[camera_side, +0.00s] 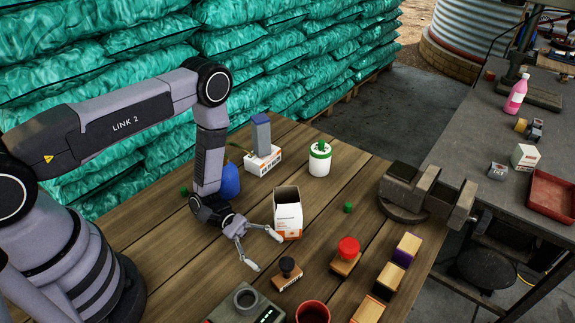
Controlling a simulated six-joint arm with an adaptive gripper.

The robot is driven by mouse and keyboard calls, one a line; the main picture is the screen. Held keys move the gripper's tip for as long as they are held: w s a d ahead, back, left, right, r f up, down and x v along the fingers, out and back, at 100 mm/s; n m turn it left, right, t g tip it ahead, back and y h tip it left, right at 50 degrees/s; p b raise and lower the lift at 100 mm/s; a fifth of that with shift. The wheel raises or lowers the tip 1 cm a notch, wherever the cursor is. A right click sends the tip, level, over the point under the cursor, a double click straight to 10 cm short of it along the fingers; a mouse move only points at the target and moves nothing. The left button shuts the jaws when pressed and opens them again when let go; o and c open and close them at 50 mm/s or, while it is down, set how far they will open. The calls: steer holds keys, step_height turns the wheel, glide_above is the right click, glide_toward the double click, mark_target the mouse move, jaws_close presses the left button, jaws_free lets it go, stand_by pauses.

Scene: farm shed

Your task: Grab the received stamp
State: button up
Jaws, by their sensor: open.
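A stamp with a black knob (287,266) and a wooden base stands on the wooden table near the front middle; its pale label is too small to read. A stamp with a red knob (348,250) and a wooden base stands to its right. I cannot tell which one is the received stamp. My gripper (266,252) is open and empty, low over the table. Its fingers spread to the right, above and left of the black-knob stamp and apart from it. One fingertip is close to an open white carton (288,213).
Several wooden blocks (388,280) line the right edge. A device with a green display (245,306) and a red cup (312,312) stand at the front. A vise (425,193) is at the right corner. A white jar (319,158) and blue bottle (229,181) stand behind.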

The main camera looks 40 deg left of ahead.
mark_target(287, 265)
steer(key=d, duration=0.6)
steer(key=shift+r, duration=0.2)
steer(key=shift+a, duration=0.1)
jaws_close()
